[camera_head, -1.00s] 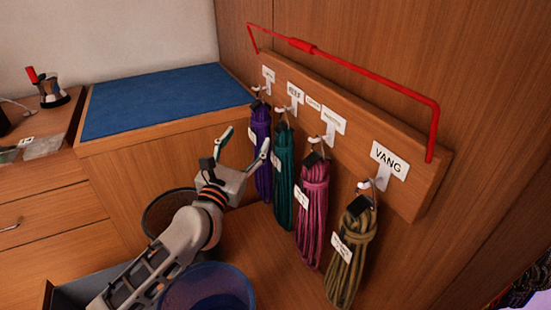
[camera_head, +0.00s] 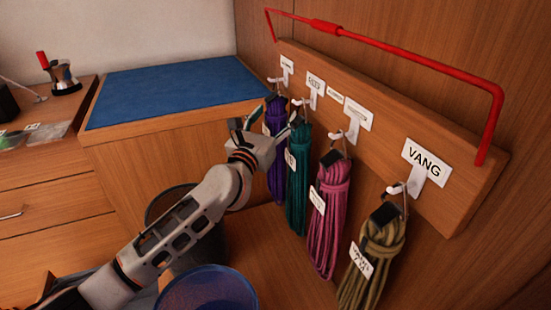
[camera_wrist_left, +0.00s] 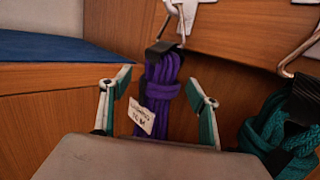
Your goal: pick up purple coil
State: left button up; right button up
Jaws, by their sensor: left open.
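The purple coil (camera_head: 276,150) hangs from the leftmost hook on the wooden board, partly hidden behind my left gripper in the head view. In the left wrist view the purple coil (camera_wrist_left: 162,88) hangs upright from a metal hook, with a black band at its top and a white tag. My left gripper (camera_head: 263,122) is open in front of it. In the left wrist view the fingers of my left gripper (camera_wrist_left: 160,88) stand apart, one on each side of the coil, with gaps visible. My right gripper is not in view.
A teal coil (camera_head: 298,185) hangs close to the right of the purple one. A pink coil (camera_head: 328,220) and an olive coil (camera_head: 373,262) hang farther right. A blue-topped counter (camera_head: 175,90) is behind. A blue bucket (camera_head: 208,290) stands below my arm.

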pick_arm(q)
jog(key=shift+w+d, duration=0.15)
jog(key=shift+w, duration=0.15)
jog(key=shift+w+r, duration=0.1)
jog(key=shift+r, duration=0.15)
jog(key=c, duration=1.6)
grip_shut()
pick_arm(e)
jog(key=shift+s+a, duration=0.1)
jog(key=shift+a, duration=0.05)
pick_arm(q)
jog(key=shift+r, duration=0.15)
